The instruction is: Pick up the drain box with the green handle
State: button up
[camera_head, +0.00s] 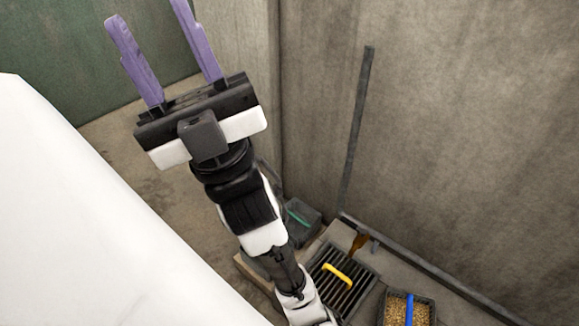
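The drain box with the green handle (304,219) is a dark grey box on the floor near the wall corner. Its green handle (298,218) lies across it, and its left side is partly hidden by my arm. My gripper (149,20) is raised at the upper left, well above and apart from the box. Its two purple fingers are spread wide with nothing between them.
A slatted dark grate with a yellow handle (337,276) and a grain-filled box with a blue handle (409,310) stand right of my arm. A pipe (357,140) runs down the wall (450,120). Bare floor (150,180) lies left of my arm.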

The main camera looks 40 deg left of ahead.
aim_at(304, 221)
jog(key=j, duration=0.65)
jog(key=i+j, duration=0.15)
jog(key=j, duration=1.2)
jog(key=i, duration=0.45)
